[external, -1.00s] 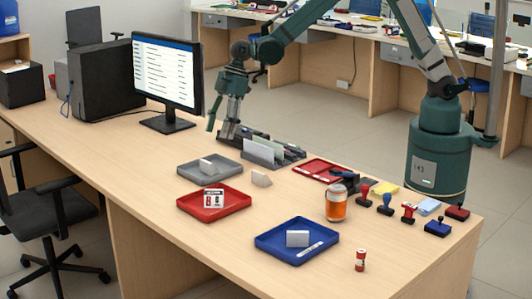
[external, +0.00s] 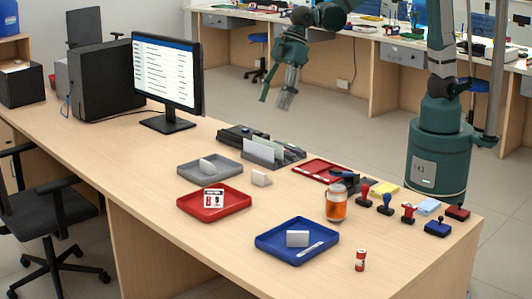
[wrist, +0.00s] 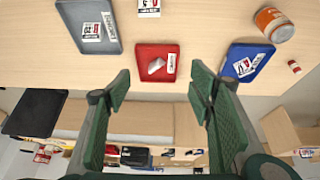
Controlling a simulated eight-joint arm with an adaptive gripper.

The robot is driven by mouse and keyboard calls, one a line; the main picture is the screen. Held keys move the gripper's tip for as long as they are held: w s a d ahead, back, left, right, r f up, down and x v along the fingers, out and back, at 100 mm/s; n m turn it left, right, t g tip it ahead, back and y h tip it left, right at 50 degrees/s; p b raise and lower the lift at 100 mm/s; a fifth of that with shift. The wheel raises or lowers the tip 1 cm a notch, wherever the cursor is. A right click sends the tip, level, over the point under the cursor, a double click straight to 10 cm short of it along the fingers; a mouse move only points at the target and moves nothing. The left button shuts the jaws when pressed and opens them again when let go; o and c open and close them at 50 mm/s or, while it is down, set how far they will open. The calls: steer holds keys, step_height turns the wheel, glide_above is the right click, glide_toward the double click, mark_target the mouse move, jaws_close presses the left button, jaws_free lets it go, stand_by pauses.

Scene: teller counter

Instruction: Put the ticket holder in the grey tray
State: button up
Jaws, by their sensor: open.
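Several small white ticket holders show. One stands in the grey tray (external: 222,176), one on the bare counter (external: 260,179) just right of that tray, one in the red tray (external: 240,203) with a printed face, and one in the blue tray (external: 265,247). In the wrist view, the holder in the red tray (wrist: 157,66) turns its pale back to me; printed cards show in the grey tray (wrist: 92,31), on the counter (wrist: 148,7) and in the blue tray (wrist: 244,66). My gripper (external: 274,103) is open and empty, raised beyond the counter's far edge, apart from every holder.
A monitor (external: 166,72) stands at the left. A card organiser (external: 270,152) sits along the far edge. Bare counter lies between the red and blue trays.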

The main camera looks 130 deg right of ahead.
steer(key=s+a+r, duration=0.5)
steer(key=s+a, duration=0.2)
steer(key=a, duration=0.4)
steer(key=s+a+f+t, duration=0.1)
steer(key=s+a+t, duration=0.1)
steer(key=s+a, duration=1.5)
steer(key=s, duration=0.4)
steer(key=shift+s+f, duration=0.35)
steer(key=shift+s, duration=0.05)
